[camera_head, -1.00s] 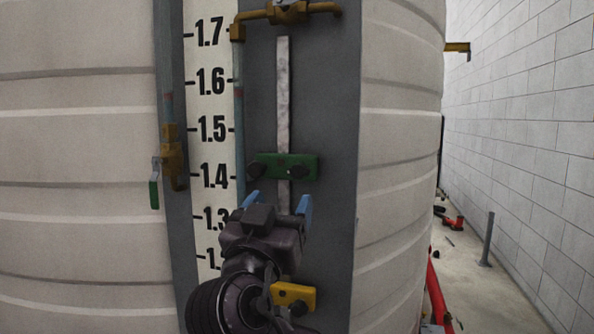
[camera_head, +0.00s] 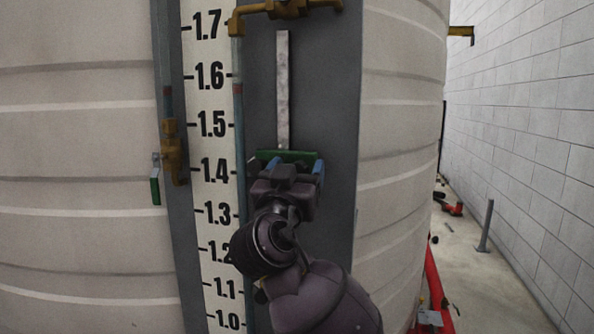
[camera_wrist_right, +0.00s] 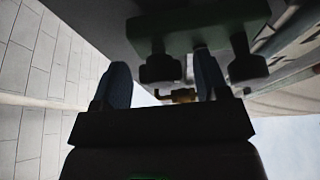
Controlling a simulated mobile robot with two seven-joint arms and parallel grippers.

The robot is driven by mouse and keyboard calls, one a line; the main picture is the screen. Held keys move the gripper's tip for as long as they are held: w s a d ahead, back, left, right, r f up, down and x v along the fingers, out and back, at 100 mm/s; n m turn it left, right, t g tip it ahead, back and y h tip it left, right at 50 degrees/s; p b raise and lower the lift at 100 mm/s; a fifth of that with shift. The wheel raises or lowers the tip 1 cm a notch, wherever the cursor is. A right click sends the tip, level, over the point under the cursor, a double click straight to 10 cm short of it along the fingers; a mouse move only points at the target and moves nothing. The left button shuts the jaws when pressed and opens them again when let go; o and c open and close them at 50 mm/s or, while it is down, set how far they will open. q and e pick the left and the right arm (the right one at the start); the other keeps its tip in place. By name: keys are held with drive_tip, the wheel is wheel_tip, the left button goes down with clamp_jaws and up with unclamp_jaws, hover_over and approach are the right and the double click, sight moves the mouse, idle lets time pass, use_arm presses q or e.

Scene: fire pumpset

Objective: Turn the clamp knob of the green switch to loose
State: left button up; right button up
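The green switch (camera_head: 300,155) is mounted across the vertical pale metal strip, near the 1.4 mark, in the head view. My right gripper (camera_head: 296,169) is in front of its right part and hides most of its face. In the right wrist view, the green switch (camera_wrist_right: 195,25) carries two black knobs. One black knob (camera_wrist_right: 160,68) lies between the open blue fingers of my right gripper (camera_wrist_right: 162,82), with visible gaps on both sides. The other knob (camera_wrist_right: 246,66) is outside the fingers. My left gripper is not in view.
A white scale (camera_head: 212,125) with black numbers stands left of the pale strip (camera_head: 283,90). A brass valve (camera_head: 172,155) with a green handle (camera_head: 155,190) is farther left. A brass pipe fitting (camera_head: 285,9) is above. The tank (camera_head: 400,180) curves away on the right.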

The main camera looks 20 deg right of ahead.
drive_tip(key=c, duration=0.9)
drive_tip(key=shift+o, duration=0.2)
drive_tip(key=shift+n, duration=0.5)
drive_tip(key=n+t+y, duration=0.1)
drive_tip(key=n, duration=0.1)
drive_tip(key=shift+n+y, duration=0.4)
drive_tip(key=n+y, duration=0.1)
drive_tip(key=n, duration=0.1)
drive_tip(key=n+y+p, duration=0.1)
drive_tip(key=n, duration=0.2)
drive_tip(key=shift+t+y, duration=0.3)
drive_tip(key=n+y, duration=0.1)
drive_tip(key=n, duration=0.2)
drive_tip(key=shift+s+r+n+y, duration=0.1)
drive_tip(key=shift+n+y, duration=0.2)
drive_tip(key=shift+n, duration=0.1)
drive_tip(key=n+y, duration=0.1)
drive_tip(key=n, duration=0.2)
drive_tip(key=n+g+y, duration=0.1)
drive_tip(key=n, duration=0.2)
drive_tip(key=shift+d+y, duration=0.1)
drive_tip(key=shift+y, duration=0.2)
drive_tip(key=shift+n+g, duration=0.7)
drive_tip(key=shift+n, duration=1.1)
